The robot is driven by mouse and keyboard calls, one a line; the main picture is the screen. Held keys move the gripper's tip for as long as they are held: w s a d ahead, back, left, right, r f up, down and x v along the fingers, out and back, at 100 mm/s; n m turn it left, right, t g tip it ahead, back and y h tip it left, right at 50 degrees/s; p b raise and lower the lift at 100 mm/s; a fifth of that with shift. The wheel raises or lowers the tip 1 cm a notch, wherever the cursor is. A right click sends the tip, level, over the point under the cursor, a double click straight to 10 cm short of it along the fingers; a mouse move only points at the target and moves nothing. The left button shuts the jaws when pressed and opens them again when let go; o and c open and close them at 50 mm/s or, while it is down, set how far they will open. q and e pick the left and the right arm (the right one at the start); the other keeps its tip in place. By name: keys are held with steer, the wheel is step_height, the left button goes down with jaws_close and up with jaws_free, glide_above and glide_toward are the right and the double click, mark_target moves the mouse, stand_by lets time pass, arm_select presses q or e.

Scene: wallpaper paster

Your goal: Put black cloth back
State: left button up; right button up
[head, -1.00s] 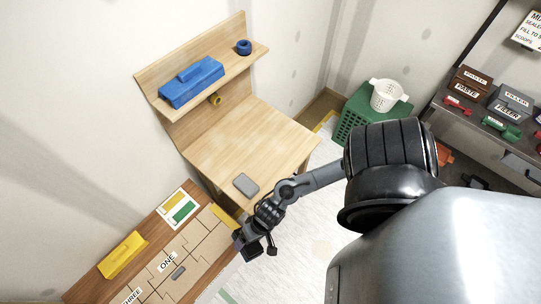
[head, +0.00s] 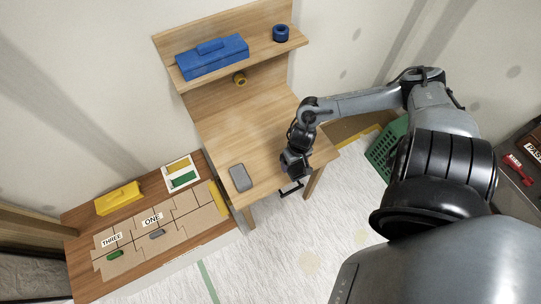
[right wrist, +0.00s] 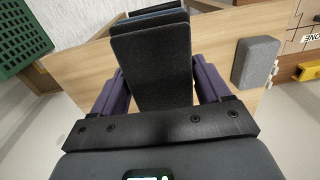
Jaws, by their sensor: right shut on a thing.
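My right gripper (head: 296,168) is over the front right edge of the wooden desk (head: 240,130) in the head view. In the right wrist view its purple fingers (right wrist: 160,80) are on either side of a flat black cloth (right wrist: 152,62) and shut on it. Further dark layers, one bluish, show at the cloth's far end; I cannot tell whether they belong to it. The cloth is hard to make out in the head view, where the gripper hides it. My left gripper is not in view.
A grey block (head: 240,178) lies on the desk's front left corner. A blue case (head: 212,57) and blue roll (head: 280,33) sit on the shelf. A low table (head: 85,280) holds cardboard pieces and a yellow box (head: 119,198). A green crate (head: 385,150) stands right. The desk's middle is clear.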

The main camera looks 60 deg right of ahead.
steer(key=shift+a+f, duration=0.1)
steer(key=shift+a, duration=0.05)
steer(key=shift+s, duration=0.1)
stand_by(0.3)
steer(key=b, duration=0.2)
glide_above(268, 164)
step_height(268, 164, down, 7)
steer(key=shift+s+r, duration=0.1)
steer(key=shift+s, duration=0.05)
step_height(268, 164, down, 2)
steer(key=shift+f+b, duration=0.1)
steer(key=shift+b, duration=0.3)
steer(key=shift+a+f+p, duration=0.1)
steer(key=shift+f+p, duration=0.4)
steer(key=shift+f, duration=0.25)
